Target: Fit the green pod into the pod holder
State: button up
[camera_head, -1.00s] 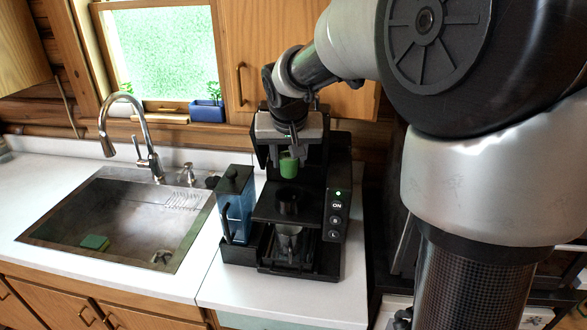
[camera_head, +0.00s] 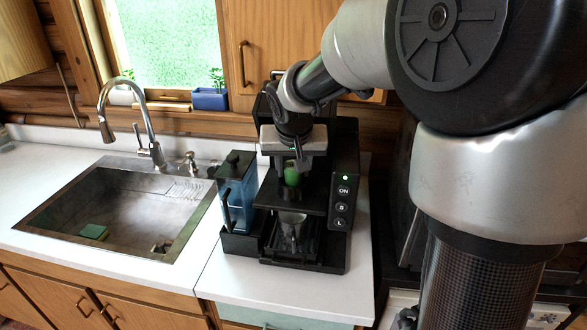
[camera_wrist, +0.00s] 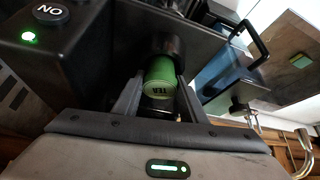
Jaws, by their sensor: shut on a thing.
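The green pod (camera_head: 291,175) is held upright by my gripper (camera_head: 292,167) inside the opening of the black coffee machine. In the wrist view, which is upside down, the green pod (camera_wrist: 159,74) sits between the two fingers of my gripper (camera_wrist: 160,90), with printing on its lid. The black round pod holder (camera_wrist: 166,47) lies directly beyond the pod's far end, lined up with it. The pod holder also shows just under the pod in the head view (camera_head: 289,195). I cannot tell whether the pod's lower end touches the rim or has entered it.
A metal cup (camera_head: 291,228) stands below the holder on the drip tray. A blue water tank (camera_head: 236,195) is at the machine's left, and the button panel (camera_head: 343,190), with a lit green light, at its right. The sink (camera_head: 125,210) is farther left. The counter in front is clear.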

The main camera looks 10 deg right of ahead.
jog(key=shift+s+f+b, duration=0.3)
jog(key=shift+f, duration=0.25)
jog(key=o, duration=1.1)
jog(key=shift+f, duration=0.15)
jog(key=shift+d, duration=0.1)
jog(key=shift+r+p, duration=0.4)
jog(key=v, duration=1.2)
jog(key=shift+w+r+p, duration=0.2)
jog(key=shift+r+p, duration=0.2)
jog(key=shift+r, duration=0.1)
